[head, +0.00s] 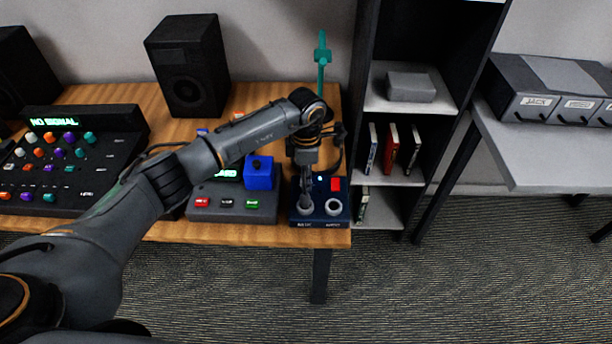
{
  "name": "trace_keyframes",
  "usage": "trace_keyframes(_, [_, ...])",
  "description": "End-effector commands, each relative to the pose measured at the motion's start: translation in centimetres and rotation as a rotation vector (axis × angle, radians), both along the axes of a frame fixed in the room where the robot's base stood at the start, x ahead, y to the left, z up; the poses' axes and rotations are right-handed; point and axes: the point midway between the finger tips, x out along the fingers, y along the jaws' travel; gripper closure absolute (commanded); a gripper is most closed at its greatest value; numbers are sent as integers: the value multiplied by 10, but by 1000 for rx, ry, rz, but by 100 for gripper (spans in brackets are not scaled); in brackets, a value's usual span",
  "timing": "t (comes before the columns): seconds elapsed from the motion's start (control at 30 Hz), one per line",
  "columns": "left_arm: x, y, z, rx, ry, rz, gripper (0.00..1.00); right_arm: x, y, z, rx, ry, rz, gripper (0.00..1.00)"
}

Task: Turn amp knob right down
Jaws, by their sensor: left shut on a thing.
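The amp (320,221) is a small dark blue box at the right front corner of the wooden desk. A red switch (336,184) and a small blue light show on its top. It has two round knobs near its front edge. The right knob (334,207) is pale-ringed and uncovered. My left gripper (305,204) points down from above and is shut on the left knob, which its fingers mostly hide. The direction the held knob points cannot be seen. My right gripper is not in view.
A grey device (232,205) with coloured buttons and a blue cube (259,173) stands left of the amp. A mixer (62,165) reads "NO SIGNAL". A speaker (188,65) and teal stand (322,62) are behind. A black shelf (385,225) stands close right.

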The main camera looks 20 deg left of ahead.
Motion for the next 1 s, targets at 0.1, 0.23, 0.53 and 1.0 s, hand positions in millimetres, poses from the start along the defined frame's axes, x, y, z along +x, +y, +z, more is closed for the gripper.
trace_keyframes(0.1, [0, 0, 0, 0, -1, 18, 100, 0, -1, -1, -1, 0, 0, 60])
trace_keyframes(0.23, [0, 0, 0, 0, 0, 63, 100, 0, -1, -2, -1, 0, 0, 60])
trace_keyframes(0.53, [0, 0, -1, 1, -1, 285, 100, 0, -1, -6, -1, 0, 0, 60])
trace_keyframes(1.0, [0, 0, 0, 2, -1, 731, 100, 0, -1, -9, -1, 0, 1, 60])
